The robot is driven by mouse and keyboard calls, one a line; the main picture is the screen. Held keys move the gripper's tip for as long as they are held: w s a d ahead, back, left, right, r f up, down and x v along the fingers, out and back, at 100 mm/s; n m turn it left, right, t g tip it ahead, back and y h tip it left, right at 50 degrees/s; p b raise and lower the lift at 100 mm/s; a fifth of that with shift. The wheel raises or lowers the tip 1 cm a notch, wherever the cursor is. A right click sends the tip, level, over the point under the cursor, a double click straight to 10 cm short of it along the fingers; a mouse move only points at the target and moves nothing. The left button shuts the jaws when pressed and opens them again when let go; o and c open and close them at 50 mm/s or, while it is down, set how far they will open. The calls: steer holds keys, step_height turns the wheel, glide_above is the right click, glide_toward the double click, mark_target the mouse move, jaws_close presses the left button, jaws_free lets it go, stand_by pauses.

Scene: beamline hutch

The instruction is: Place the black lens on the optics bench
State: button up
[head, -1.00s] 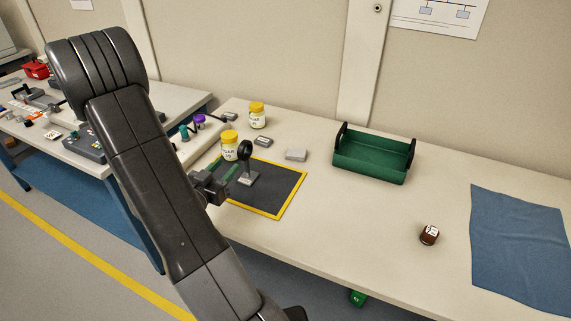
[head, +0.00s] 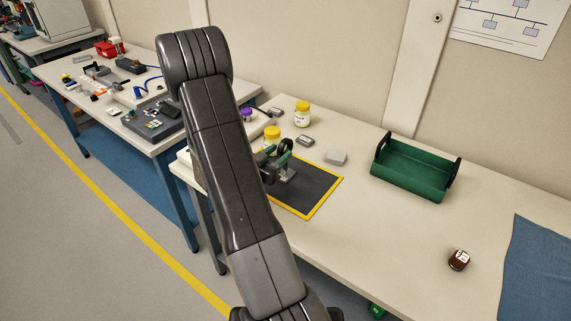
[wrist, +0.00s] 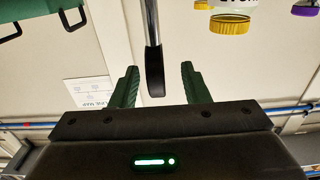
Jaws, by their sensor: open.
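The black lens (head: 286,147) is a round disc on a silver post with a grey base. It stands upright on a dark mat with a yellow border (head: 323,207) on the near table. My gripper (head: 278,163) is open with green fingers, right at the lens and partly hidden by my arm. In the wrist view the lens (wrist: 155,73) shows edge-on between the spread fingers of my gripper (wrist: 160,84), with a visible gap on each side. The table at the left (head: 62,83), which may be the optics bench, carries several small parts and devices.
Yellow-lidded jars (head: 303,114) and a grey block (head: 336,158) stand near the mat. A floor aisle with a yellow line (head: 125,215) is clear at left.

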mark_target(289, 147)
steer(key=p+x, duration=0.1)
steer(key=x, duration=0.4)
steer(key=shift+d+f, duration=0.1)
steer(key=shift+d, duration=0.15)
jaws_close()
